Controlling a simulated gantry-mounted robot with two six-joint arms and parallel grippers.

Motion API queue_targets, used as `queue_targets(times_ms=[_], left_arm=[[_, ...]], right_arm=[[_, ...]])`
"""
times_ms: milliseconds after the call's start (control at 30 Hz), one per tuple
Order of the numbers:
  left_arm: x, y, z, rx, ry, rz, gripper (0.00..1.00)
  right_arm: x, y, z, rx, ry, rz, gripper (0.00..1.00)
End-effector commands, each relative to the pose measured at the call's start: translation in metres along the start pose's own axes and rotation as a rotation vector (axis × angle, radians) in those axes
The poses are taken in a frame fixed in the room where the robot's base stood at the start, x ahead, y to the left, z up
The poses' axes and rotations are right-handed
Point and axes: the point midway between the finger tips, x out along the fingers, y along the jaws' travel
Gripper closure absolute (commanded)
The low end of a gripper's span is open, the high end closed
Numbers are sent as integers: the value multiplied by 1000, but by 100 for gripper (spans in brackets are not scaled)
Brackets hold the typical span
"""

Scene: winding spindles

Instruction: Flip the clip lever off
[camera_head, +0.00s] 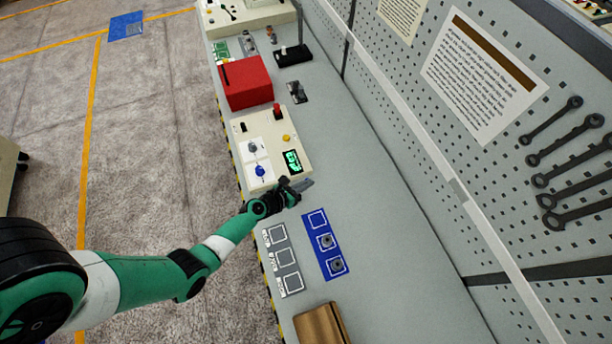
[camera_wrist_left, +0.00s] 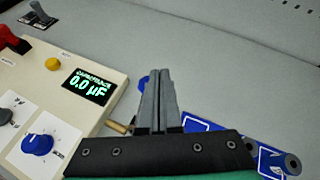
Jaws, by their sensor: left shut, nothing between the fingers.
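My left gripper (camera_head: 307,184) is shut and empty, above the bench beside the near end of the beige meter box (camera_head: 262,140). In the left wrist view its fingers (camera_wrist_left: 158,90) are pressed together and point away from the camera. A small blue part (camera_wrist_left: 143,82) and a tan piece (camera_wrist_left: 118,127) show partly beside the fingers; the rest is hidden. I cannot tell for sure which part is the clip lever. A red lever (camera_head: 278,111) stands on the box, and a grey lever on a dark plate (camera_head: 297,92) stands beyond it. My right gripper is not in view.
The box carries a green display (camera_wrist_left: 88,86) reading 0.0 µF, a blue knob (camera_wrist_left: 37,144) and a yellow button (camera_wrist_left: 53,62). A red box (camera_head: 246,82) stands farther along. The bench's right side is clear.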

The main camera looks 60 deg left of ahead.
Motion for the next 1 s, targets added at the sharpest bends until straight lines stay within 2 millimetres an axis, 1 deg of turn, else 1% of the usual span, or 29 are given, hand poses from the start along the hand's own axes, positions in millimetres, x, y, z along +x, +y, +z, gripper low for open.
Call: queue_targets(times_ms=[33,167,300,333,433,467,500,667,700,800,1000], left_arm=[[-7,-3,5,0,2,-1,100],[-26,-10,15,3,3,-7,100],[-47,-25,42,6,1,-11,100],[-47,-26,40,8,1,-11,100],[-57,-34,52,8,-1,-10,100],[-55,-35,50,10,-2,-13,100],[-57,-37,52,11,-3,-17,100],[-66,-42,64,9,-2,-9,100],[-70,-46,70,8,-2,-12,100],[-76,-50,78,8,-1,-11,100],[-80,-52,82,4,1,-8,100]], right_arm=[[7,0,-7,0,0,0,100],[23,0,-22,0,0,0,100],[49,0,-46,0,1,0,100],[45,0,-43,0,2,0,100],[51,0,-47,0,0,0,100],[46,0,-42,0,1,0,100],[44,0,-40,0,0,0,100],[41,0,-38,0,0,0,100],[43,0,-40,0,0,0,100],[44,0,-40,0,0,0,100],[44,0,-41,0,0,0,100]])
